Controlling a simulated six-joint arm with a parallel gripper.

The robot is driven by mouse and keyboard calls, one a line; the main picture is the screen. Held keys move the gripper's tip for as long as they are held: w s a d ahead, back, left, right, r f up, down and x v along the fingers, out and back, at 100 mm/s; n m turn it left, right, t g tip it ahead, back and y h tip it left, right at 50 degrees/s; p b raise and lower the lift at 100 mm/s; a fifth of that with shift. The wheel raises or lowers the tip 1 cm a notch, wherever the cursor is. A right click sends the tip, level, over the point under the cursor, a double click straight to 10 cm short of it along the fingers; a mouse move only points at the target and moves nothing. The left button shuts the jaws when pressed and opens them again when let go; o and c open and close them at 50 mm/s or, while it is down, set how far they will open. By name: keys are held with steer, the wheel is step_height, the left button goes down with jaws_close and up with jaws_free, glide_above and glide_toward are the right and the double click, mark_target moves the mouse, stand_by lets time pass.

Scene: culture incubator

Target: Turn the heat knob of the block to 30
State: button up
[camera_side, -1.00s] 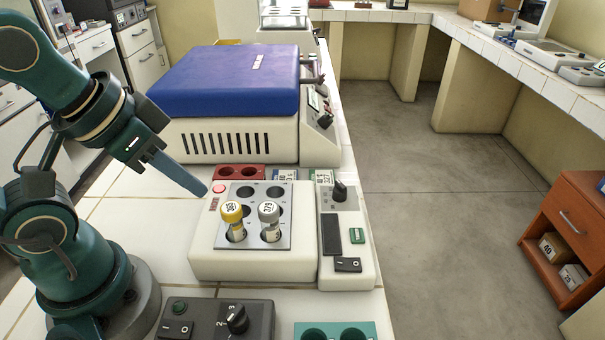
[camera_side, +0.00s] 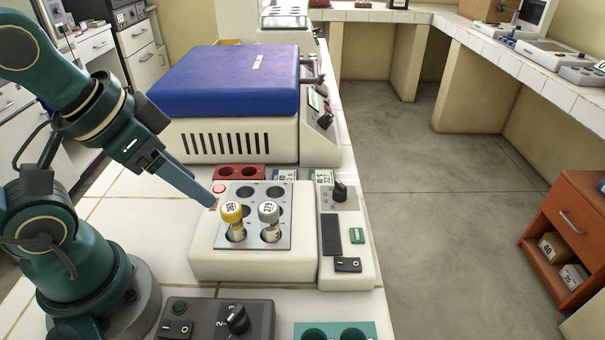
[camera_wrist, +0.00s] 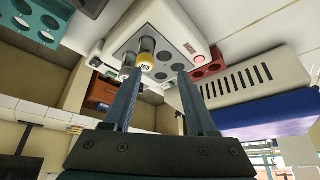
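The heating block (camera_side: 210,255) is a cream box with a grey well plate on top, and it also shows in the wrist view (camera_wrist: 180,22). A yellow-capped vial (camera_side: 232,212) and a grey-capped vial (camera_side: 269,211) stand in its front wells. On its right-hand panel are a black knob (camera_side: 340,191), a dark display (camera_side: 331,234), a green button (camera_side: 357,236) and a black rocker switch (camera_side: 348,265). The knob's scale is too small to read. My gripper (camera_wrist: 159,73) is open and empty. In the side view its tip is by the block's left back corner, away from the knob.
A blue-lidded machine (camera_side: 225,85) stands behind the block. A red rack (camera_side: 240,172) sits between them. A grey control box (camera_side: 218,320) with another black knob (camera_side: 237,319) and a teal rack (camera_side: 336,332) are in front. The floor lies open to the right.

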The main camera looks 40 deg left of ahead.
steer(key=w+d+r+m+h, duration=0.1)
steer(key=w+d+r+m, duration=0.1)
steer(key=w+r+m, duration=0.5)
steer(key=m+g+h, duration=0.3)
steer(key=m+g, duration=0.1)
steer(key=m, duration=0.7)
glide_above(339, 183)
steer(key=a, duration=0.1)
step_height(339, 183, down, 8)
steer(key=shift+g+h, duration=0.3)
steer(key=shift+g, duration=0.3)
steer(key=f, duration=0.2)
steer(key=a+f, duration=0.1)
steer(key=f, duration=0.1)
steer(key=shift+f, duration=0.4)
steer(key=shift+s+d+f, duration=0.15)
steer(key=shift+d+f, duration=0.05)
steer(key=shift+f, duration=0.55)
steer(key=shift+x, duration=2.1)
